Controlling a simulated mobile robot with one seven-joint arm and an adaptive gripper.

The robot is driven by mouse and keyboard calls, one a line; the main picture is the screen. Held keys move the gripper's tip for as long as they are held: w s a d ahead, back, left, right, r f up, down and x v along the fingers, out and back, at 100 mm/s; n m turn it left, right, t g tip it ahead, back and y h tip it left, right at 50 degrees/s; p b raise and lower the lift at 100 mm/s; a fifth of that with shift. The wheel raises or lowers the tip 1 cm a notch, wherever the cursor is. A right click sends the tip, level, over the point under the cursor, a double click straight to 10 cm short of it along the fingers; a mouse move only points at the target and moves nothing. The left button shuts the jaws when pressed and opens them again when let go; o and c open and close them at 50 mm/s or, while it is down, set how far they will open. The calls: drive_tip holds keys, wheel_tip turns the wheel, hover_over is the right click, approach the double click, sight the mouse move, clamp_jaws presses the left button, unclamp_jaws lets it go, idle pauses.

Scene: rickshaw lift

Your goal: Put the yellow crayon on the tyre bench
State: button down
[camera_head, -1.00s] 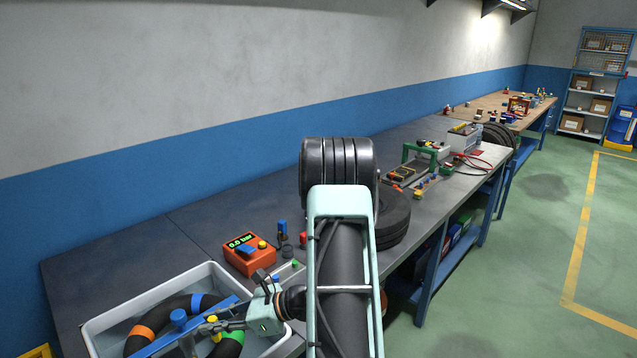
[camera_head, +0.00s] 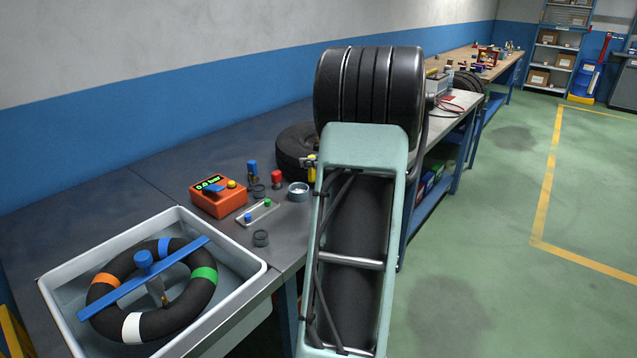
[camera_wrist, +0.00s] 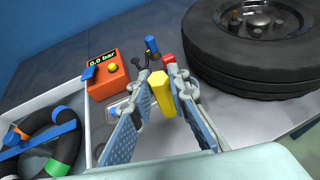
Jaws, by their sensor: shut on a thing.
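The yellow crayon (camera_wrist: 162,93) is held between the two fingers of my gripper (camera_wrist: 160,75) in the wrist view. In the head view a bit of yellow (camera_head: 312,164) shows at the left edge of my arm, which hides most of my gripper. The tyre bench (camera_head: 110,190) is the long dark-topped bench along the wall. In the wrist view the crayon appears over the bench's grey front part, between the orange gauge box and the tyre. I cannot tell whether the crayon touches the bench.
A grey tub (camera_head: 60,288) with a dark ring and blue bar stands at the near end. An orange gauge box (camera_head: 218,198), blue and red valve pieces, small cups and a little tray (camera_head: 258,213) stand beyond it. A tyre (camera_head: 292,150) lies behind them, partly hidden by my arm.

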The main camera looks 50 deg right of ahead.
drive_tip(key=shift+w+a+f+b, duration=0.1)
drive_tip(key=shift+a+f+b, duration=0.6)
drive_tip(key=shift+a+f, duration=2.7)
drive_tip(key=shift+a+f+b, duration=0.65)
drive_tip(key=shift+a+f, duration=2.4)
drive_tip(key=shift+a, duration=0.5)
drive_tip(key=shift+f, duration=0.15)
drive_tip(key=c, duration=2.3)
unclamp_jaws()
drive_tip(key=o, duration=0.5)
drive_tip(key=shift+c, duration=0.2)
